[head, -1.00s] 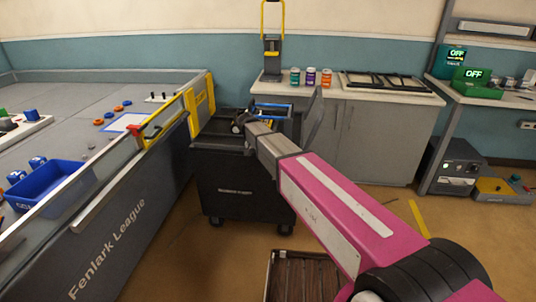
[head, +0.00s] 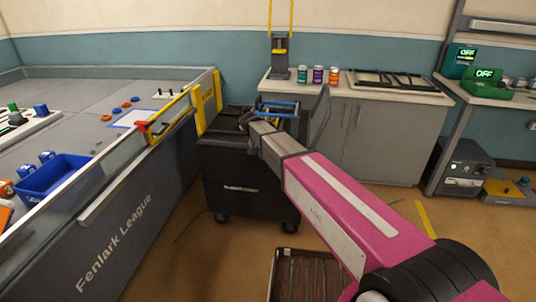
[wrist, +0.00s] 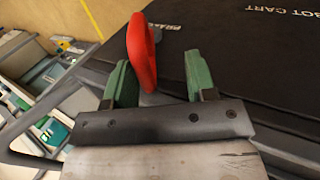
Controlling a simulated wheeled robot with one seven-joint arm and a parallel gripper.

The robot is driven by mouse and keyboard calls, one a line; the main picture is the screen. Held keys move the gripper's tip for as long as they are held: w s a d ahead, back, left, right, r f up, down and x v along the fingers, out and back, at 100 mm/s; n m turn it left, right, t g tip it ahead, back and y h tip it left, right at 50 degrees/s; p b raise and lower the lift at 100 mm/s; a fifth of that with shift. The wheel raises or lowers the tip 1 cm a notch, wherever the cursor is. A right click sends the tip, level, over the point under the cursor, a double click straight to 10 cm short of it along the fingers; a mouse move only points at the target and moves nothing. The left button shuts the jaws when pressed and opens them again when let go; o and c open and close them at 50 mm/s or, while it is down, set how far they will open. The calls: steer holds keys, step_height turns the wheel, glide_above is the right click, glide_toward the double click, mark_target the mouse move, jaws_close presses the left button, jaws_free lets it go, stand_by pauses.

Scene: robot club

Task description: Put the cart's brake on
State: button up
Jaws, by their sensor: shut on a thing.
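The black cart (head: 240,190) stands beside the grey arena table in the head view. Its dark top, lettered "BOT CART", shows in the wrist view (wrist: 240,60). A red brake lever (wrist: 141,50) stands up at the cart's edge, with small white lettering beside it. My gripper (wrist: 158,80) has green fingertips and is shut on the red lever, which lies between the fingers, close to the left one. In the head view my gripper is at the cart's top, small and partly hidden by my arm, and the lever cannot be made out.
The arena table (head: 125,235) with its yellow gate (head: 190,110) stands close on the left. A counter (head: 365,135) with several small jars is behind the cart. A brown slatted crate (head: 308,275) is on the floor in front. Open floor lies to the right.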

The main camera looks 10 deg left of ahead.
steer(key=shift+w+a+r, duration=0.1)
steer(key=shift+r, duration=0.05)
steer(key=v, duration=1)
steer(key=shift+r, duration=0.35)
steer(key=s+d+f+y, duration=0.1)
steer(key=s+d+f, duration=0.15)
steer(key=d, duration=0.35)
steer(key=s+d+f, duration=0.1)
steer(key=d+f, duration=0.3)
steer(key=d, duration=0.3)
steer(key=s+d+f+y, duration=0.1)
steer(key=s+d+f, duration=0.15)
steer(key=d, duration=0.35)
steer(key=s+d+f+y, duration=0.1)
steer(key=s+d+f, duration=0.3)
steer(key=d, duration=0.5)
steer(key=s+d+f+y, duration=0.2)
steer(key=s+d+f, duration=0.2)
steer(key=s+d, duration=0.5)
steer(key=shift+s+d, duration=0.3)
steer(key=shift+d, duration=0.05)
steer(key=shift+a, duration=0.1)
